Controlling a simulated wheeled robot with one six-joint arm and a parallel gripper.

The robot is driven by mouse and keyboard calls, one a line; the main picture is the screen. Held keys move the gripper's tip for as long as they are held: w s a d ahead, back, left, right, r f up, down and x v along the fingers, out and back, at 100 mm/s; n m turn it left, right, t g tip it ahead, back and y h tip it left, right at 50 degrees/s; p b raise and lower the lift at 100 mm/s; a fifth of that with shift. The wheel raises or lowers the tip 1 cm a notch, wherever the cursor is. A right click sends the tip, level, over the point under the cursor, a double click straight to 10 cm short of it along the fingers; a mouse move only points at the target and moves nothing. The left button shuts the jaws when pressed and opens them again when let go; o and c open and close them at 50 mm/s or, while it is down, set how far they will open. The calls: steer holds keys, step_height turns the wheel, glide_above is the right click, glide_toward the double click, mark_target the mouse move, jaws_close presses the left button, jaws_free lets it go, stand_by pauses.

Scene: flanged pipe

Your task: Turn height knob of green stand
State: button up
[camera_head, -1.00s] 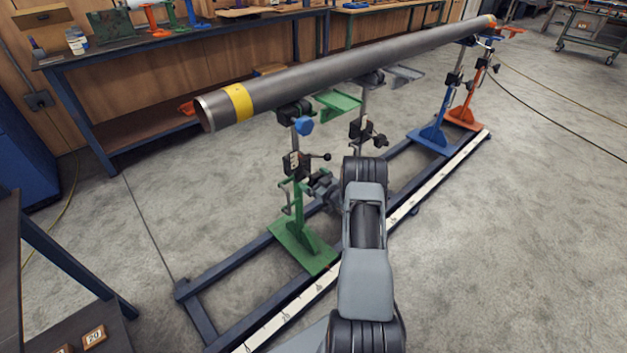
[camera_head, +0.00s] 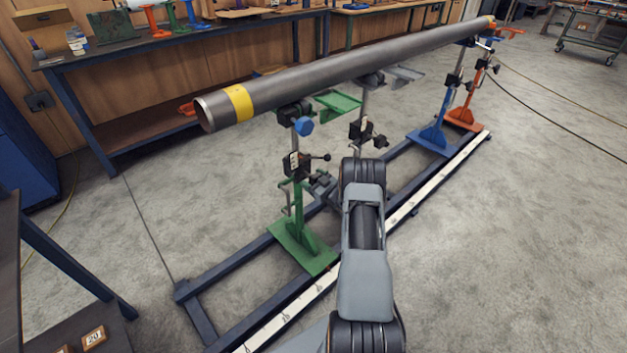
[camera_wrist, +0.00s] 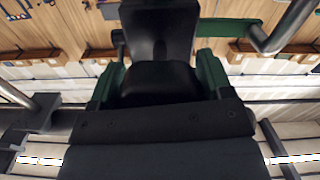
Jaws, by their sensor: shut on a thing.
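The green stand (camera_head: 305,248) stands upright on the rail frame, left of my arm in the head view. Its post carries a black clamp block with a ball-ended lever (camera_head: 326,157), and a blue knob (camera_head: 304,127) sits above. A bent grey crank rod (camera_head: 289,200) hangs beside the post. My gripper (camera_head: 320,186) is at the post just below the clamp, partly hidden by my arm. In the wrist view, my gripper (camera_wrist: 157,85) is shut on a dark knob-like part (camera_wrist: 160,45); its outline blends with the black jaws. A grey bent rod shows at upper right.
A long grey pipe (camera_head: 330,73) with a yellow band lies across the stands above my gripper. A grey stand (camera_head: 361,130), a blue stand (camera_head: 434,135) and an orange stand (camera_head: 466,115) stand farther along the rail frame (camera_head: 225,270). Open floor lies to the right.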

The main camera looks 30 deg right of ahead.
steer(key=shift+f+n+b, duration=0.2)
steer(key=shift+n+b, duration=0.8)
steer(key=shift+b, duration=0.25)
steer(key=n+b, duration=0.3)
steer(key=b, duration=0.1)
steer(key=shift+n, duration=0.3)
steer(key=n+b, duration=0.6)
steer(key=b, duration=0.2)
steer(key=shift+b, duration=0.3)
steer(key=n+b, duration=0.3)
steer(key=b, duration=0.2)
steer(key=shift+n, duration=0.4)
steer(key=shift+n+b, duration=0.9)
steer(key=shift+b, duration=0.15)
steer(key=shift+r+n+b, duration=0.25)
steer(key=shift+n+b, duration=0.4)
steer(key=shift+n, duration=0.45)
steer(key=shift+r+n, duration=0.1)
steer(key=shift+n, duration=1)
